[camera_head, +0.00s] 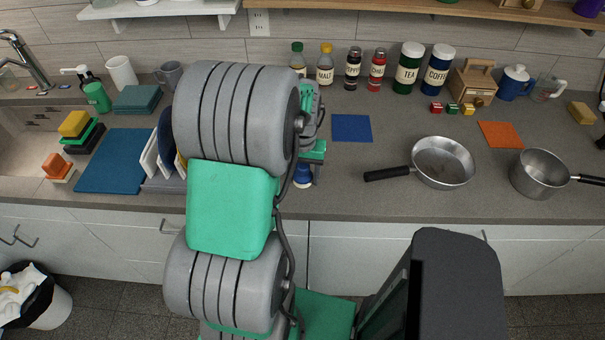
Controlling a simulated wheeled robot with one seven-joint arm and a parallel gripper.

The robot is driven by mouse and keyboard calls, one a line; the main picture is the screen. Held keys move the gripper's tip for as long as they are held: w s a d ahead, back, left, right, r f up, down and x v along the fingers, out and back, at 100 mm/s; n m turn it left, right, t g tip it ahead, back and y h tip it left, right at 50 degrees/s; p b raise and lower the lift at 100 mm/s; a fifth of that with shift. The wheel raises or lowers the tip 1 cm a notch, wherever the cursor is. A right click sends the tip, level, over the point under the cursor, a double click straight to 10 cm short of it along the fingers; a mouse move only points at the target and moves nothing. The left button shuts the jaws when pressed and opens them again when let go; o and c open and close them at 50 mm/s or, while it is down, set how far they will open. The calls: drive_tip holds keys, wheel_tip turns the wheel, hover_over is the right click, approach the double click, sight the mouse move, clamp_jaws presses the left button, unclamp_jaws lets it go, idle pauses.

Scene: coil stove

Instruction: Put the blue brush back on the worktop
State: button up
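A small blue object (303,178), likely the blue brush, shows just below my gripper (309,172), near the front edge of the grey worktop (400,205). Its upper part is hidden by my arm and gripper. My gripper is mostly hidden behind my own arm links, with only a green part and a grey finger showing at their right. The blue object seems to touch or lie between the fingers, but I cannot tell whether they are shut on it.
A blue square mat (351,128) lies bare right of my gripper. A frying pan (443,163) and a saucepan (540,174) stand farther right. A dish rack with plates (149,158) is at left. Jars (408,68) line the back. Worktop between mat and pan is clear.

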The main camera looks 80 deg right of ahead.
sight(302, 167)
drive_tip(key=shift+o, duration=0.8)
drive_tip(key=shift+r, duration=0.3)
wheel_tip(302, 167, up, 12)
drive_tip(key=shift+f+b, duration=0.15)
drive_tip(key=shift+b, duration=0.9)
drive_tip(key=w+a+r+n+t+h, duration=0.1)
drive_tip(key=w+a+n, duration=0.3)
drive_tip(key=w+a, duration=0.55)
drive_tip(key=w+a+r+n, duration=0.1)
drive_tip(key=w+a+n, duration=0.45)
drive_tip(key=w, duration=0.75)
drive_tip(key=w+a+n+t, duration=0.1)
drive_tip(key=a+n, duration=0.3)
drive_tip(key=a, duration=0.9)
drive_tip(key=w+a+f+n+t+y, duration=0.1)
drive_tip(key=w+a+n+t, duration=0.1)
drive_tip(key=a, duration=1.1)
drive_tip(key=shift+w+f+n, duration=0.2)
drive_tip(key=shift+w+n, duration=0.05)
drive_tip(key=shift+n, duration=0.6)
